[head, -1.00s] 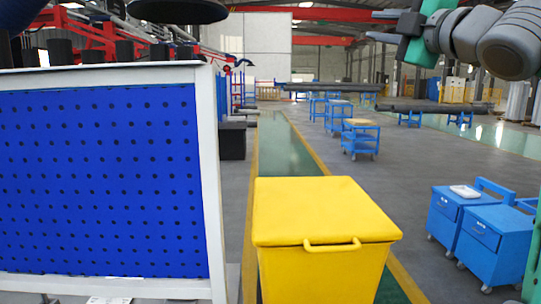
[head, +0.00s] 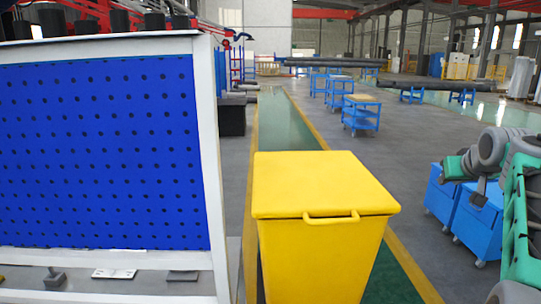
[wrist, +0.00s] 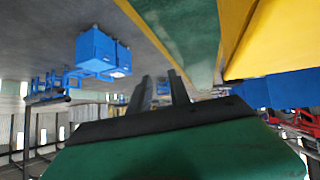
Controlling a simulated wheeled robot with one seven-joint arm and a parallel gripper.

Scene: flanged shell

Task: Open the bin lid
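The yellow bin (head: 318,265) stands on the floor in the middle of the head view. Its yellow lid (head: 322,185) lies shut on top, with a bar handle (head: 331,218) on the front edge. My gripper (head: 476,195) is at the right of the head view, well to the right of the bin and apart from it. In the wrist view, where the scene looks upside down, the two dark fingers (wrist: 160,82) stand apart with nothing between them. Part of the yellow bin (wrist: 285,40) shows there at the upper right.
A blue pegboard panel in a white frame (head: 209,150) stands close on the left. Blue wheeled cabinets (head: 480,222) stand on the right, partly hidden by my arm. A blue cart (head: 361,117) is farther back. Grey floor between bin and cabinets is clear.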

